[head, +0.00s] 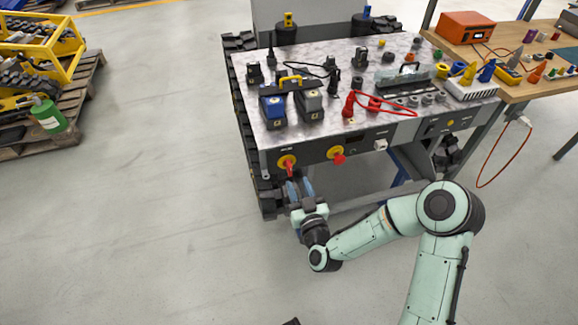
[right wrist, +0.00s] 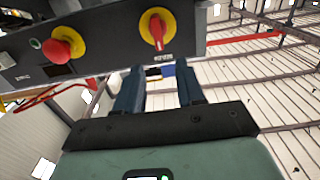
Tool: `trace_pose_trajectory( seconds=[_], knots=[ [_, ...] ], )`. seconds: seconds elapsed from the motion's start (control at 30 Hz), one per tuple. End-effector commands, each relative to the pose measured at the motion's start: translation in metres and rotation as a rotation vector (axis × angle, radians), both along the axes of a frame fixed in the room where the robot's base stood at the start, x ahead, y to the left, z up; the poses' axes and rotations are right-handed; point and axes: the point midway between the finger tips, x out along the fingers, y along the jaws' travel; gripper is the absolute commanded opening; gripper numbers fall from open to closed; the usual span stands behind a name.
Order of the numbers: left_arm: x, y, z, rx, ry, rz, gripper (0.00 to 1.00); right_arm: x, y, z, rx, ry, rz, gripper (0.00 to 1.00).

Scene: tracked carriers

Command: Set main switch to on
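The main switch (head: 287,162) is a red rotary handle on a round yellow plate, at the left of the cart's front panel. Its handle stands about upright in the right wrist view (right wrist: 157,29); I cannot read the marks around it. My right gripper (head: 299,187) is just below the switch in the head view. In the right wrist view its two blue fingers (right wrist: 158,82) are apart with nothing gripped between them, and the switch lies beyond the fingertips, apart from them.
A red mushroom button on yellow (head: 337,154) sits right of the switch; it also shows in the right wrist view (right wrist: 65,46). The metal cart top (head: 335,125) is crowded with tools and parts. A workbench (head: 520,90) stands right.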

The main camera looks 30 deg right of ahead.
Motion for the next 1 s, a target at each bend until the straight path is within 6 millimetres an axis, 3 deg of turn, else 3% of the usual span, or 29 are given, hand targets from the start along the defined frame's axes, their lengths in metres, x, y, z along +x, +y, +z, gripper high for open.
trace_pose_trajectory(
  seconds=[0.2,0.4,0.83,0.87,0.97,1.0],
  knots=[
    [0.009,0.005,-0.008,0.011,-0.022,0.010,0.61,0.046,-0.012,-0.002,0.003,0.000,-0.003,0.38],
    [0.016,0.009,-0.013,0.021,-0.041,0.018,0.61,0.073,-0.017,-0.002,0.003,0.000,-0.001,0.38],
    [0.019,0.010,-0.014,0.025,-0.050,0.021,0.61,0.083,-0.020,-0.001,0.002,0.003,0.001,0.38],
    [0.019,0.010,-0.014,0.025,-0.050,0.021,0.61,0.083,-0.020,-0.001,0.002,0.003,0.001,0.32],
    [0.019,0.010,-0.014,0.024,-0.049,0.021,0.61,0.083,-0.020,-0.001,0.002,0.003,0.001,0.00],
    [0.019,0.010,-0.014,0.024,-0.049,0.021,0.61,0.083,-0.020,-0.001,0.002,0.003,0.001,0.00]
  ],
)
